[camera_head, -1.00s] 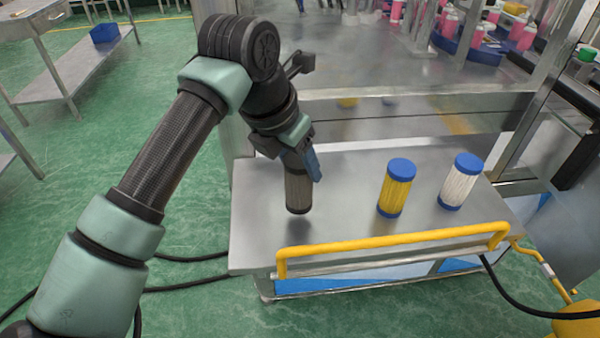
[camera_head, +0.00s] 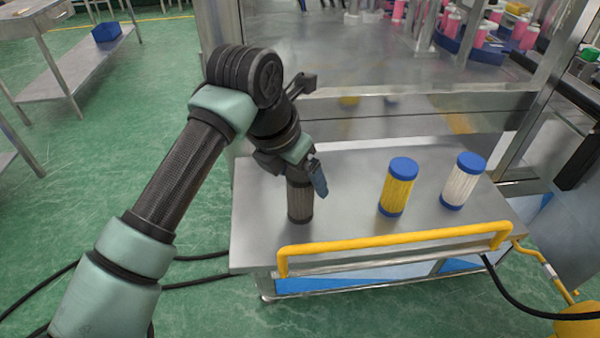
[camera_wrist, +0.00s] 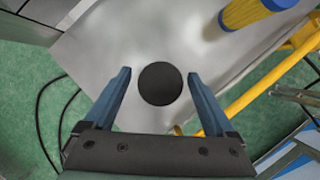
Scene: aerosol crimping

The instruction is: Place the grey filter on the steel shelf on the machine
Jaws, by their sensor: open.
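A yellow filter (camera_head: 397,190) and a white filter (camera_head: 463,183), both with blue caps, stand to the right. A yellow handle bar (camera_head: 395,239) runs along the front edge. The machine's framed enclosure (camera_head: 400,105) rises behind. Bare steel lies between the grey and yellow filters.

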